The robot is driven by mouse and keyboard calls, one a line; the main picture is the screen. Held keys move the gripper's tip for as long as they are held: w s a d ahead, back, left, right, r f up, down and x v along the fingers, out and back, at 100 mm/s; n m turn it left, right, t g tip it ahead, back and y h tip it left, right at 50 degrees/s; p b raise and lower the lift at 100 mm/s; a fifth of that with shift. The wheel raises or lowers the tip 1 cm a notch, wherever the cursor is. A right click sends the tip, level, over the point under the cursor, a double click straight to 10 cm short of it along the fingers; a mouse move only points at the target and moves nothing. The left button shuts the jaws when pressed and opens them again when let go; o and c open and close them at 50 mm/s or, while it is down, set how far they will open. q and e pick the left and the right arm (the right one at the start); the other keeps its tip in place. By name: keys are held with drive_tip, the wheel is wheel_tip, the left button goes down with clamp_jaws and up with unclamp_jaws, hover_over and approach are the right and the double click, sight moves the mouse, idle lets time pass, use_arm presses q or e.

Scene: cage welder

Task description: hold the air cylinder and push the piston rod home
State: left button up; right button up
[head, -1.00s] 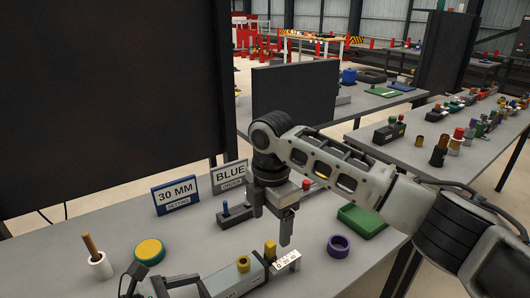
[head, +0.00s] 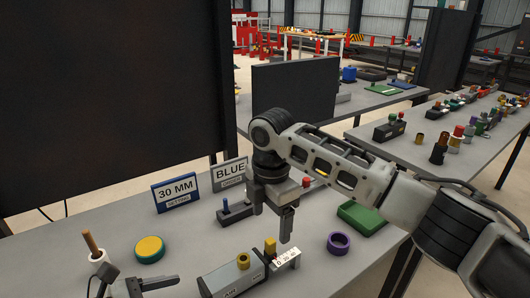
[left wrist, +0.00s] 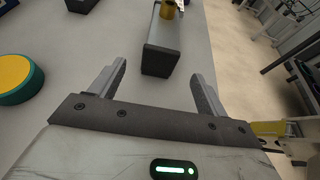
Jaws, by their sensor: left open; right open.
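The air cylinder (head: 226,282) lies on the grey table at the bottom centre of the head view. It has a grey body with brass-coloured fittings and a white scale plate (head: 287,257) at its right end. The piston rod is not clear to see. In the left wrist view the cylinder's dark near end (left wrist: 158,60) lies ahead, between the lines of the fingers. My left gripper (head: 172,286) is open and empty, left of the cylinder and apart from it. My right gripper (head: 288,226) is open, pointing down above the scale-plate end.
A "30 MM" sign (head: 175,194) and a "BLUE" sign (head: 229,174) stand behind. A dark panel (head: 110,100) rises at left.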

use_arm(q)
drive_tip(key=o, duration=0.5)
